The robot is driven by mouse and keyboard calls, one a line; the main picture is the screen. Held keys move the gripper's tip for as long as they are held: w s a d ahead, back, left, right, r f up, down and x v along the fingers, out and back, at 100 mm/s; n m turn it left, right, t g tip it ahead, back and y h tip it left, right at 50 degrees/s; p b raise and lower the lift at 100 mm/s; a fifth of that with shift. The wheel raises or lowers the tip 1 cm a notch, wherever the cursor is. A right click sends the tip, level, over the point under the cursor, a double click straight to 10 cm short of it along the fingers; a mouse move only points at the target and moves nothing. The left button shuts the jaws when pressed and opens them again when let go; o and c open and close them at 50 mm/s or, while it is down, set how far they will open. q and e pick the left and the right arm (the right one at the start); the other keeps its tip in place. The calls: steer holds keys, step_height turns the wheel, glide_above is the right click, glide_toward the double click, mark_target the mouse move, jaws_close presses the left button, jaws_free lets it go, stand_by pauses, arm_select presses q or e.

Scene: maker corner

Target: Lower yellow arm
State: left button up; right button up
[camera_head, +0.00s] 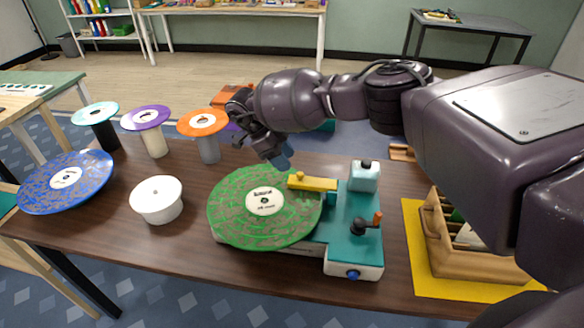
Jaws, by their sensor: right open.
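The yellow arm (318,184) is a short bar on the teal record player (336,236). Its left end reaches over the right upper part of the green record (237,218), which has a cream label. I cannot tell whether the yellow arm touches the record. My right gripper (282,161) comes in from the right and hangs just behind and above the yellow arm's left end, apart from it. It is open and nothing shows in it. My left gripper is not in view.
A pale blue block (365,176) and an orange-handled crank (367,222) stand on the player's right side. A wooden rack (467,252) stands on a yellow mat at right. A blue record (66,181), white pot (157,199) and several disc-topped stands are at left.

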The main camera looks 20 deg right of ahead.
steer(key=v, duration=0.5)
steer(key=shift+w+a+r, duration=0.1)
steer(key=shift+a+r, duration=0.1)
steer(key=shift+r, duration=0.1)
